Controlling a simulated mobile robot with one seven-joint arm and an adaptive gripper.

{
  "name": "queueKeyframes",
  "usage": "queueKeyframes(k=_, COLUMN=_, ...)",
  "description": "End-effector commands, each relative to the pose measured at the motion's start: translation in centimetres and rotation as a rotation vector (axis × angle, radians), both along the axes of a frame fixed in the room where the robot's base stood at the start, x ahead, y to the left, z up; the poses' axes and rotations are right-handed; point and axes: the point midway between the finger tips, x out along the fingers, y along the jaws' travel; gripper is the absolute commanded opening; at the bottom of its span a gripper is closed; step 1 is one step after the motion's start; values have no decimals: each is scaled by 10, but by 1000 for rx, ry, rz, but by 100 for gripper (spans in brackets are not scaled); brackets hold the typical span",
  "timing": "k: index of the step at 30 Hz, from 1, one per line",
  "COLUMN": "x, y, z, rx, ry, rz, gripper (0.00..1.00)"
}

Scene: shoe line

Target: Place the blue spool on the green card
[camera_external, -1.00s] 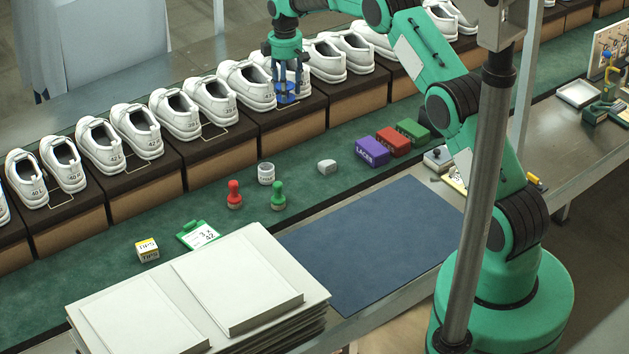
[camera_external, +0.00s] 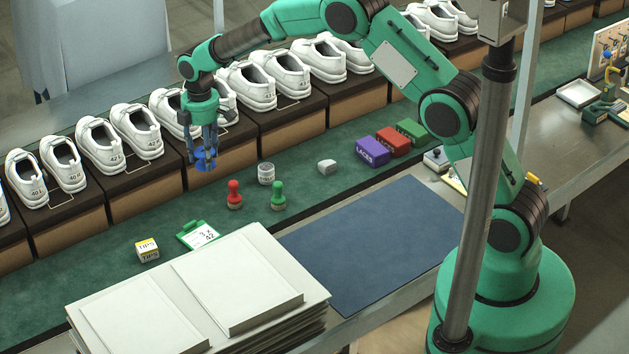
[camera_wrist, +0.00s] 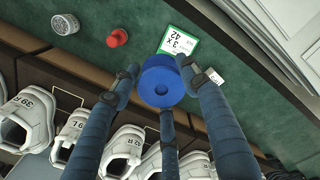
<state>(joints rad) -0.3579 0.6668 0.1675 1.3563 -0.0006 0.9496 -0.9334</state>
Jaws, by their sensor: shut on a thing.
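The blue spool (camera_external: 205,160) is held in my gripper (camera_external: 203,150), in the air in front of the shoe row. In the wrist view the blue spool (camera_wrist: 161,82) sits between the blue fingers of my gripper (camera_wrist: 165,88), which are shut on it. The green card (camera_external: 198,235) lies flat on the green bench strip, with a white label on it. It is nearer the camera than the spool and apart from it. In the wrist view the green card (camera_wrist: 179,42) shows just beyond the spool, and the spool covers a small part of its edge.
Red stamp (camera_external: 234,196), green stamp (camera_external: 278,197) and a small round tin (camera_external: 266,174) stand right of the card. A yellow-white TIPS box (camera_external: 147,250) is left of it. A stack of white boards (camera_external: 250,270) lies in front. White shoes on brown boxes line the back.

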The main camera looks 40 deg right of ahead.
Motion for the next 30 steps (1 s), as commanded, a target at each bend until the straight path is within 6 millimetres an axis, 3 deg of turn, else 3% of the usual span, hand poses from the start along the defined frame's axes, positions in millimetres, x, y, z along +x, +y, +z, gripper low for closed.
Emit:
queueKeyframes(k=3, x=-17, y=22, z=-1, rx=0, ry=0, rz=36, gripper=19)
queueKeyframes(k=10, x=-44, y=54, z=-1, rx=-1, ry=1, rz=90, gripper=19)
queueKeyframes(k=24, x=-41, y=51, z=-93, rx=-1, ry=2, rz=85, gripper=18)
queueKeyframes(k=30, x=-40, y=51, z=-110, rx=0, ry=0, rz=85, gripper=18)
